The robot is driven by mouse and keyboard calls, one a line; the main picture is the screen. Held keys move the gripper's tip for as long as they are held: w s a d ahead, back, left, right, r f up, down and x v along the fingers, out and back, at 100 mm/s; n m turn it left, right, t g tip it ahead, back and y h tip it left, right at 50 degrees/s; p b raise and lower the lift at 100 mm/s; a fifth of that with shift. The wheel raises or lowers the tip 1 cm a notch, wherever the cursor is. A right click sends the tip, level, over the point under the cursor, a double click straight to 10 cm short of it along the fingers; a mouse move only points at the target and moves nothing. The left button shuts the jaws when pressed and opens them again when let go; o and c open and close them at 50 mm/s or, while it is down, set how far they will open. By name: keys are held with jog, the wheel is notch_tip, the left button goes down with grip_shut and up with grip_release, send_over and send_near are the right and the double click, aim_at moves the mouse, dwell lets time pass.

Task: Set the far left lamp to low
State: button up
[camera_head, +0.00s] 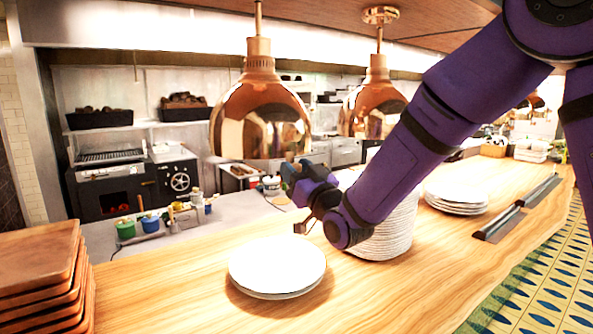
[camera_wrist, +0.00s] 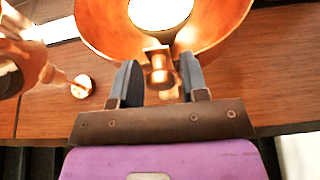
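The leftmost copper lamp (camera_head: 260,112) hangs over the counter in the head view. The wrist view looks up into its copper shade (camera_wrist: 95,22) and glowing bulb (camera_wrist: 160,10). A small copper knob (camera_wrist: 158,68) sits at the shade's rim. My gripper (camera_head: 290,176) is just below the shade's lower right rim. In the wrist view my gripper (camera_wrist: 158,68) has its two dark fingers apart, one on each side of the knob. I cannot tell whether either finger touches it. The knob is not clear in the head view.
Below are a short plate stack (camera_head: 277,264) and a tall one (camera_head: 385,235), partly hidden by my arm. Wooden boards (camera_head: 38,270) are stacked at the left. The counter's front (camera_head: 380,300) is bare.

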grip_shut()
notch_tip(320, 180, down, 9)
jog(key=shift+r, duration=0.2)
jog(key=shift+o, duration=1.7)
grip_release()
jog(key=shift+s+d, duration=0.1)
jog(key=v, duration=1)
jog(key=shift+s+d+f, duration=0.15)
jog(key=shift+s, duration=0.05)
